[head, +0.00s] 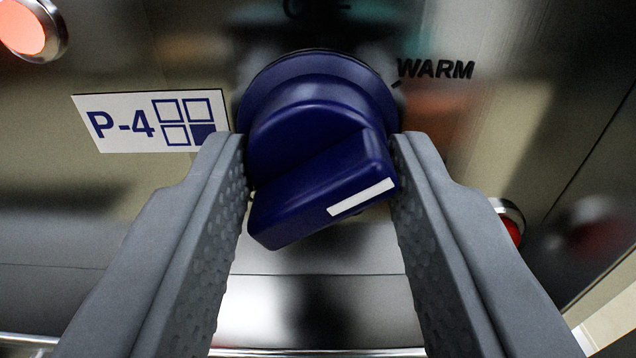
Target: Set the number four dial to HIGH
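The number four dial (310,150) is a dark blue knob with a raised grip bar, in the middle of the head view. The white pointer line (361,197) on the bar lies at its right end, pointing right and slightly up. It sits below the direction of the WARM mark (435,69). My gripper (320,165) is open wide, with one grey finger on each side of the knob. The bar's ends come very close to both fingers; whether they touch is unclear. The HIGH mark is not visible.
A white P-4 label (120,125) with one filled square is left of the dial. Dark lettering above the knob is cut by the frame's top edge. A lit orange-red lamp (22,28) is at top left. Another red lamp (511,228) is partly behind the right finger. The panel is shiny metal.

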